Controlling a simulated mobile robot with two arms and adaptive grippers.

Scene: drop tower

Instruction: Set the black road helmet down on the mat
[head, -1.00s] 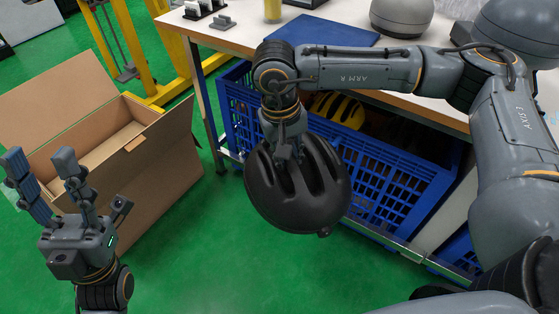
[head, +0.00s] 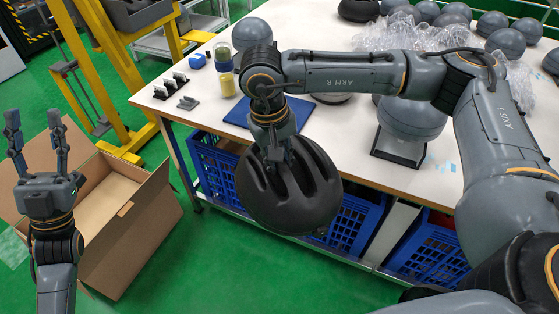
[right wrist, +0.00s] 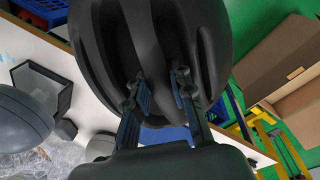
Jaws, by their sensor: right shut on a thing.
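The black road helmet (head: 311,192) hangs from my right gripper (head: 279,160) in front of the table's near edge. The gripper is shut on the helmet's vented shell; the fingers also show on it in the right wrist view (right wrist: 160,92). The helmet (right wrist: 112,50) fills the upper middle there. The blue mat (head: 238,116) lies flat on the table, behind the helmet and partly hidden by my right arm. A bit of the mat (right wrist: 166,135) shows in the right wrist view. My left gripper (head: 36,128) is open and empty at the far left.
The white table (head: 185,102) holds small racks (head: 170,86), a jar (head: 225,72), grey domes and clear wrapping (head: 420,35). A grey ball on a black stand (head: 400,150) is right of the mat. Blue crates (head: 215,165) sit below. An open cardboard box (head: 150,235) stands left.

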